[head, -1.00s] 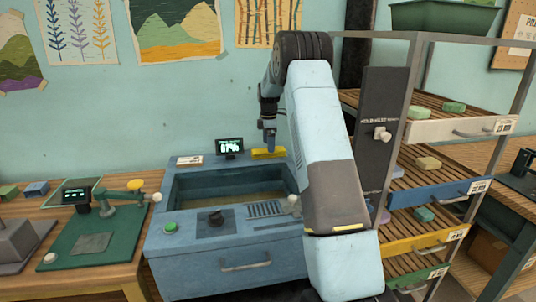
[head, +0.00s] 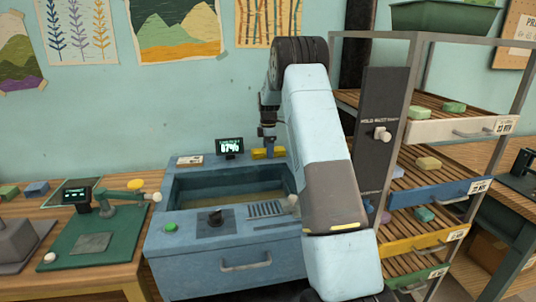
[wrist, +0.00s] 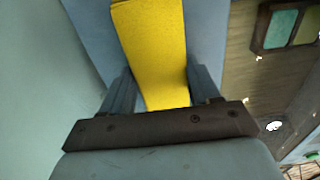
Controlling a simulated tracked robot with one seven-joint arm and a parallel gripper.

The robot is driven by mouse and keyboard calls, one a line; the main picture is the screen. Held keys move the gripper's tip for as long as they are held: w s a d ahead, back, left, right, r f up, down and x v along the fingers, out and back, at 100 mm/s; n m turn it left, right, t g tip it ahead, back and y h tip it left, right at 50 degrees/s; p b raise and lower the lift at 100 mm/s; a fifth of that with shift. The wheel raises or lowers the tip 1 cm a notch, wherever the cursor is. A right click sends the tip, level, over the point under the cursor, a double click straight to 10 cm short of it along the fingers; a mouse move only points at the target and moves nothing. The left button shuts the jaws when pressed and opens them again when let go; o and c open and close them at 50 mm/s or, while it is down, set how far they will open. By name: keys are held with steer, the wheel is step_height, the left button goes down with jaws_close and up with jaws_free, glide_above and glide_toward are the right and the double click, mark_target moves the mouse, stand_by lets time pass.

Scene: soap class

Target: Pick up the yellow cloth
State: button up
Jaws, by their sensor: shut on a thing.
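In the wrist view the yellow cloth (wrist: 152,45) is a long flat strip running between my two fingers. My gripper (head: 270,151) points down at the cloth and hides its middle in the head view. In the wrist view my gripper (wrist: 162,88) is shut on the cloth, with a finger along each side. The cloth looks to be still at ledge height.
The blue basin (head: 225,180) opens just in front of the ledge. The shelf rack (head: 420,130) with soap bars is close on the right. The wall is behind.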

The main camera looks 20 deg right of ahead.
steer(key=shift+c, duration=1.4)
steer(key=shift+r, duration=0.55)
step_height(320, 180, up, 2)
steer(key=shift+r, duration=0.25)
steer(key=s+a+r, duration=0.3)
steer(key=s+r, duration=0.6)
steer(key=s, duration=0.4)
steer(key=shift+s+r, duration=0.25)
steer(key=shift+s, duration=0.1)
steer(key=shift+a, duration=0.1)
steer(key=o, duration=0.5)
steer(key=c, duration=0.3)
